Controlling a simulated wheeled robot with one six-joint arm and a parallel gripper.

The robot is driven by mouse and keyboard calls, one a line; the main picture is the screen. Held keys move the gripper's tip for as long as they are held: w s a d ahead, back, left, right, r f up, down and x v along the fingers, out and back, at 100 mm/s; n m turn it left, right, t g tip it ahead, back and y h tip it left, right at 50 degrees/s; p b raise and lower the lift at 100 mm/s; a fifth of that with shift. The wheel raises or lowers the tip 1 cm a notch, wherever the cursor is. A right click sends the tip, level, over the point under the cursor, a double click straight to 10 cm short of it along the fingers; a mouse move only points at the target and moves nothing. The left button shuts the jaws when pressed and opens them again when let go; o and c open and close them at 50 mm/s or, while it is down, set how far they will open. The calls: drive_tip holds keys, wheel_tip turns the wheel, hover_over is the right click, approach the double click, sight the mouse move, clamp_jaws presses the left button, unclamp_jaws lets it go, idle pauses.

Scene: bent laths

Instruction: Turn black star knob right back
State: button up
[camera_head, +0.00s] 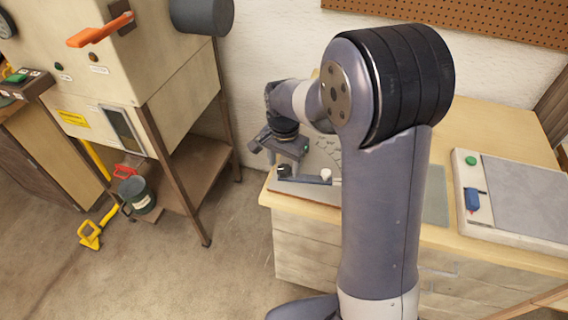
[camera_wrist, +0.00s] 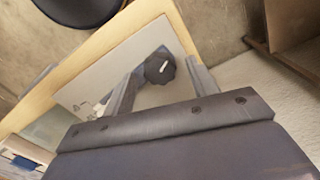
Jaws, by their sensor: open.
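The black star knob (camera_wrist: 160,67) shows in the wrist view with a short white mark on its top. It sits on a grey plate (camera_wrist: 100,75) near the edge of the wooden bench. My gripper (camera_wrist: 158,80) is open, with one finger on each side of the knob. I cannot tell whether either finger touches it. In the head view my gripper (camera_head: 277,160) is over the left end of the bench, above the dark knob (camera_head: 284,171). A grey lever with a white knob (camera_head: 326,174) lies beside it. My own arm hides much of the bench.
A bench-top panel with a green button and a blue handle (camera_head: 472,199) is at the right. The floor between is clear.

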drive_tip(key=shift+f, duration=0.45)
drive_tip(key=shift+c, duration=0.3)
drive_tip(key=c, duration=0.9)
